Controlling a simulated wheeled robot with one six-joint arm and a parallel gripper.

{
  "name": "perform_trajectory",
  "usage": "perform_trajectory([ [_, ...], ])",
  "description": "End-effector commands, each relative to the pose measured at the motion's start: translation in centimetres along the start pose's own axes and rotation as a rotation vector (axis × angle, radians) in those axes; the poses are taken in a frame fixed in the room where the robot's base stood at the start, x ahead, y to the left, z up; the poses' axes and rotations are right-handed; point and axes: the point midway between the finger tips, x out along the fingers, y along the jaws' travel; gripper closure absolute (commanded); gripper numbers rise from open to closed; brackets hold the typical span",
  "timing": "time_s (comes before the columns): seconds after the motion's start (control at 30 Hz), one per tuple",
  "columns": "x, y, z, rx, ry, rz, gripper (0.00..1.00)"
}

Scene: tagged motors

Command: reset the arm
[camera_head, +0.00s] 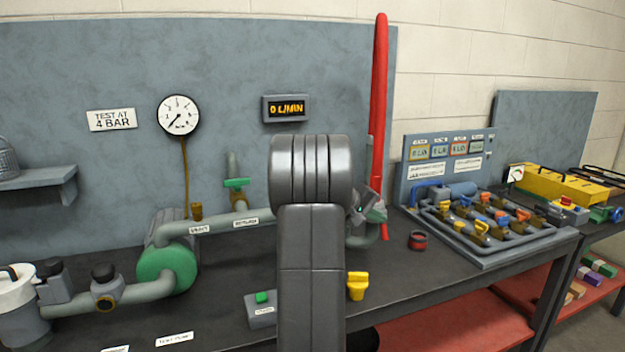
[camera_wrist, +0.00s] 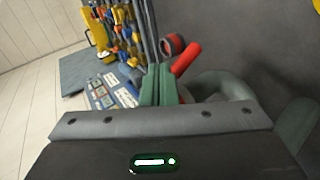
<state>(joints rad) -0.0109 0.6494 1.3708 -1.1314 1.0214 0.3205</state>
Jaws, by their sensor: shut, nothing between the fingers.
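My arm stands upright in the middle of the head view and hides part of the bench and pipework. My gripper shows in the wrist view as two green fingers (camera_wrist: 157,85) pressed together, with nothing between them. In the head view it is mostly hidden behind my arm; only a grey part with a small green light shows at the arm's right side. The fingers appear close to a red bar and grey pipe in the wrist view; I cannot tell if they touch.
A tall red bar (camera_head: 379,110) rises right of my arm. A green-ended pump (camera_head: 168,270) and pipes are at left. A yellow valve handle (camera_head: 357,285) and green button box (camera_head: 262,308) stand in front. A valve board (camera_head: 490,262) and red-black ring (camera_head: 418,241) are at right.

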Motion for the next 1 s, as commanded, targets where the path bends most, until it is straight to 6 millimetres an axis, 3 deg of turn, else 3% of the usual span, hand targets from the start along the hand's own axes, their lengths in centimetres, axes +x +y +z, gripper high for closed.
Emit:
perform_trajectory([
  [1.0, 0.81, -1.25, 0.58, 0.253, 0.167, -0.001, 1.00],
])
